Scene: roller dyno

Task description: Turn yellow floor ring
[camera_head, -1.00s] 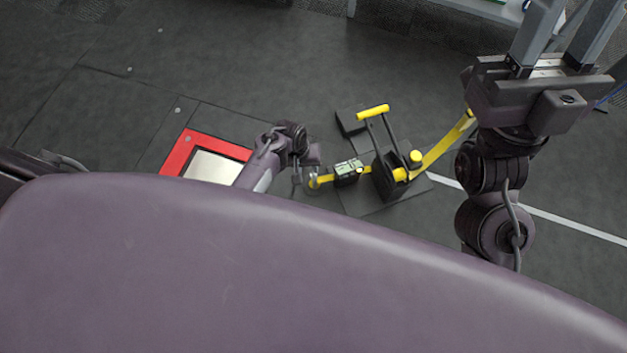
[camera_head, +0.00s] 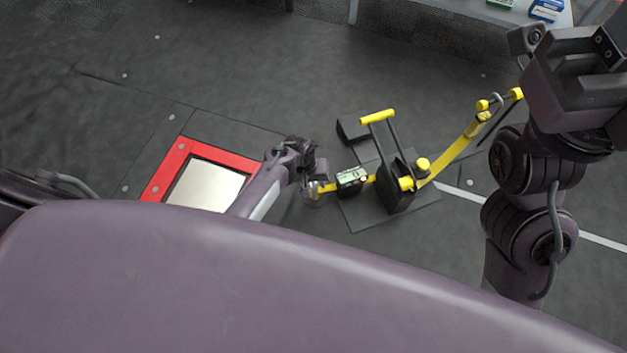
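A yellow strap (camera_head: 448,158) runs over the floor through a black ratchet device with a yellow-topped handle (camera_head: 377,117). At its left end is a small yellow piece (camera_head: 328,187) with a grey metal hook or ring, partly hidden by my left gripper (camera_head: 314,180). My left gripper is low at this end, close to or touching it. Its fingers are too small and dark to tell open from shut. I cannot make out a distinct yellow floor ring there. At the strap's far right end are yellow fittings and a grey hook (camera_head: 497,100). My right gripper's body (camera_head: 580,85) is at the upper right; its fingertips are out of frame.
A red-framed plate (camera_head: 208,185) lies on the dark floor left of my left arm. A small green-and-grey box (camera_head: 351,180) sits on the strap beside the ratchet. A table edge with small boxes (camera_head: 545,10) is at the top right. The floor at upper left is clear.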

